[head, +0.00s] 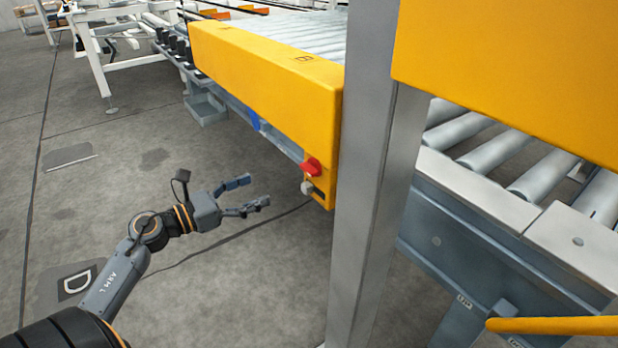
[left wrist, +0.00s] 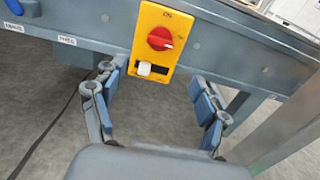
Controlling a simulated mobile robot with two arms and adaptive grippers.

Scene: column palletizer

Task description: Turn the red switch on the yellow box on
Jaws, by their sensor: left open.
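The red rotary switch (head: 311,167) sits on a small yellow box (head: 325,193) at the end of the conveyor side in the head view. In the left wrist view the red switch (left wrist: 160,38) is round with a ridge across it, on the upright yellow box (left wrist: 146,22). A white knob (left wrist: 145,68) is below it. My left gripper (head: 258,192) is open and empty, to the left of the box and apart from it. In the left wrist view its fingers (left wrist: 158,112) are spread below the box. My right gripper is not in view.
A grey metal post (head: 362,190) stands just right of the box. A large yellow guard (head: 265,80) runs above it along the roller conveyor. A yellow bar (head: 553,326) is at the lower right. The floor around my left arm is clear.

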